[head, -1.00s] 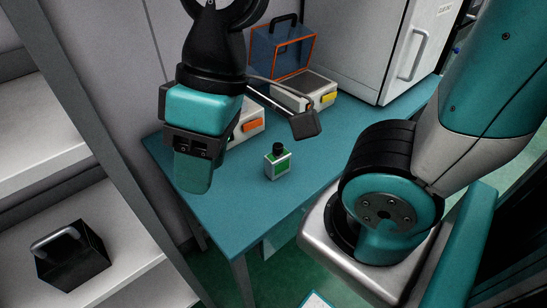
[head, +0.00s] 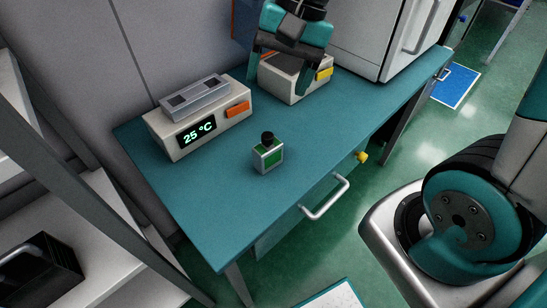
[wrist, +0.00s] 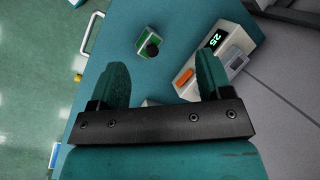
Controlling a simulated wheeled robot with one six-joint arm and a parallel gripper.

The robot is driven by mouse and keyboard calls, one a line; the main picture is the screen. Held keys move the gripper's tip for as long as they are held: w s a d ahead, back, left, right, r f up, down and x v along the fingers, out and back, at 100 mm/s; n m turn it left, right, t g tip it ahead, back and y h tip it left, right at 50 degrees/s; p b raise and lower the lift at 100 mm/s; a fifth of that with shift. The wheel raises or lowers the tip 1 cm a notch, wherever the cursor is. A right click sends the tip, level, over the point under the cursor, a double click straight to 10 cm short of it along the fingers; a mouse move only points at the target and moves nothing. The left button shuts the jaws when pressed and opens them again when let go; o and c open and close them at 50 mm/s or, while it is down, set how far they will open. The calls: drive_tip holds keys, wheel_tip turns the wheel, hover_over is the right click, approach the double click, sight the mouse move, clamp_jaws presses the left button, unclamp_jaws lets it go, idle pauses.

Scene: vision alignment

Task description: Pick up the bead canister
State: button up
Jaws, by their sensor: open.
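The bead canister is probably the small clear bottle (head: 268,156) with a green label and black cap. It stands upright on the teal table (head: 225,215), right of the temperature box. In the wrist view the bottle (wrist: 146,45) shows its cap from above, beyond the fingertips and between the lines of the two fingers. My gripper (wrist: 161,70) is open with nothing between its teal fingers. In the head view my gripper (head: 290,50) is at the top, over the back of the table and well apart from the bottle.
A white box reading 25 °C (head: 200,120) stands left of the bottle. Another pale box (head: 290,82) with a yellow tab stands behind, partly hidden by my gripper. A white cabinet (head: 375,35) is at back right. The table's front is clear, above a drawer handle (head: 325,198).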

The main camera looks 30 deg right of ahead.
drive_tip(key=w+d+f+m+b, duration=0.2)
drive_tip(key=w+d+f+m, duration=0.55)
drive_tip(key=m, duration=0.25)
approach(268, 145)
drive_tip(key=shift+g, duration=0.3)
drive_tip(key=f, duration=0.2)
drive_tip(key=w+a+f, duration=0.1)
drive_tip(key=f, duration=0.2)
drive_tip(key=shift+w+a+f, duration=0.15)
drive_tip(key=shift+w+f, duration=0.05)
drive_tip(key=shift+f, duration=0.15)
drive_tip(key=shift+p+x, duration=0.75)
drive_tip(key=shift+x, duration=2.1)
drive_tip(key=c, duration=1)
drive_tip(key=shift+c, duration=0.7)
drive_tip(key=shift+r, duration=0.1)
